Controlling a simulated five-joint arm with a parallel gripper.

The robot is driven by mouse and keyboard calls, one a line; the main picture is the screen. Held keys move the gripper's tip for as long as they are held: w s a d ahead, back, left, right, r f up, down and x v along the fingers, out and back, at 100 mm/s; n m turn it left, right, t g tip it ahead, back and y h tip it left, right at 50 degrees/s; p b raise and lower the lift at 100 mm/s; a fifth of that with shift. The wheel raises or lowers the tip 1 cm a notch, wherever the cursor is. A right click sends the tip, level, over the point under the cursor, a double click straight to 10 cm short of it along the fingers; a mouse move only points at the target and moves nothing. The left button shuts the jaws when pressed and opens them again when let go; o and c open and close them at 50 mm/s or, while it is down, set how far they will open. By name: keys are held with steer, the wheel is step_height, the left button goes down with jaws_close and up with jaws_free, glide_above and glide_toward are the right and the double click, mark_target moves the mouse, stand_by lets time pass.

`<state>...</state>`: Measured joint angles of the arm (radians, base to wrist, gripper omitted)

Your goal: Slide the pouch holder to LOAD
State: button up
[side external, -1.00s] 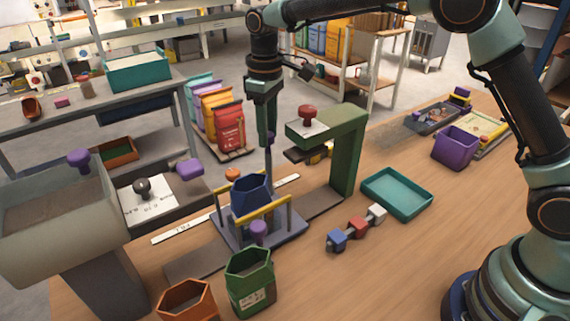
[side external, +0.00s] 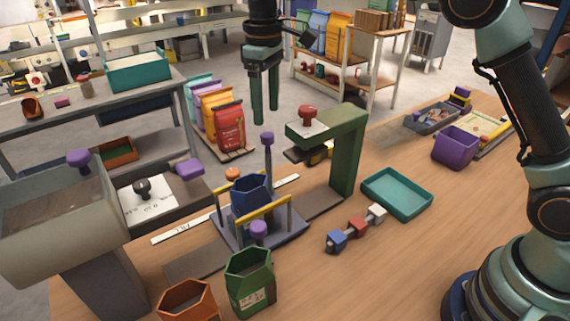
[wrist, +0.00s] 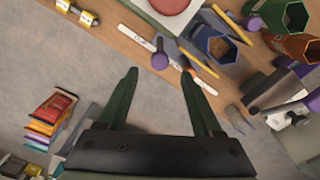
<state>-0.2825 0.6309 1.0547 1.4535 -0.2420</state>
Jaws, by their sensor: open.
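The pouch holder (side external: 288,226) is a blue-grey sled with yellow side bars, on a dark track on the wooden bench. A blue hexagonal pouch (side external: 252,196) stands upright in it; the wrist view shows this pouch (wrist: 218,46) with brown contents. A tall post with a purple knob (side external: 267,138) rises from the holder's far side. My gripper (side external: 266,114) is open and empty above that knob. In the wrist view, the knob (wrist: 160,60) appears between the fingertips of my gripper (wrist: 160,74). The holder sits between the hopper and the green press. No LOAD marking is readable.
The grey hopper (side external: 50,225) stands left and the green press frame (side external: 350,150) right of the holder. Green (side external: 250,285) and orange (side external: 187,300) pouches stand in front. A white strip (side external: 180,232) lies behind the track. A teal tray (side external: 397,193) lies right.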

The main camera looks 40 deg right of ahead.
step_height(320, 180, up, 6)
steer(key=shift+r, duration=0.15)
stand_by(0.4)
steer(key=s+d+r+m+t, duration=0.3)
steer(key=s+d+r, duration=0.1)
steer(key=s+d, duration=0.5)
steer(key=s+d+f+m+t, duration=0.2)
steer(key=s+d+f, duration=0.3)
steer(key=s+f, duration=0.3)
steer(key=s+m, duration=0.1)
steer(key=s, duration=0.3)
steer(key=shift+d+f+t, duration=0.2)
steer(key=shift+f+t, duration=0.1)
steer(key=shift+f, duration=0.05)
